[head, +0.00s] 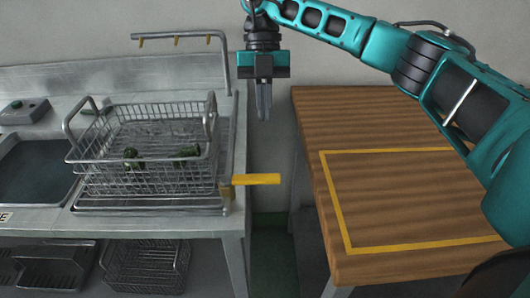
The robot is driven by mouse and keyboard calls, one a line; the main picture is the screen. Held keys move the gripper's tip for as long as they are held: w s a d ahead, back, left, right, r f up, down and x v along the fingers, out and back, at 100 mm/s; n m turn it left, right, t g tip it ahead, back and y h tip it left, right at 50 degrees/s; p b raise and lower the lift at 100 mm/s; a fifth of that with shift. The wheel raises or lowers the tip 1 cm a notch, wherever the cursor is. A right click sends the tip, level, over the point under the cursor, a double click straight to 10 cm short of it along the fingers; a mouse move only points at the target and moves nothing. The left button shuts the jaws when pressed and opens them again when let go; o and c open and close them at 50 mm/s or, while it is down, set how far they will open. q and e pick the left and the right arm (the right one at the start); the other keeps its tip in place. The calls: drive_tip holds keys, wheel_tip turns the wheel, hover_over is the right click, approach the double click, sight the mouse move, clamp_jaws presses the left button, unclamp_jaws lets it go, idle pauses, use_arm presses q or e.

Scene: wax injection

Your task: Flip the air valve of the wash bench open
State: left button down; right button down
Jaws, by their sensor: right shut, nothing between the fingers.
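The wash bench (40,221) fills the left of the head view. Its air valve shows as a yellow lever handle (257,179) at the bench's right edge. The lever lies roughly level and sticks out to the right, over the gap beside the wooden table. My right gripper (264,117) hangs fingers-down above and behind the lever in the picture, in front of the wall. It is shut, empty and apart from the lever. My left gripper is not in view.
A wire basket (148,178) with small dark green pieces stands on the bench. A bent pipe with yellow nozzles (180,38) rises behind it. A wooden table (400,120) with a yellow outlined square is on the right, its top clear. A narrow gap separates bench and table.

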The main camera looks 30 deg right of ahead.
sight(256, 179)
drive_tip(key=s+a+f, duration=0.3)
drive_tip(key=s+f, duration=0.2)
drive_tip(key=f, duration=0.1)
drive_tip(key=shift+s+f, duration=0.2)
drive_tip(key=shift+s, duration=0.2)
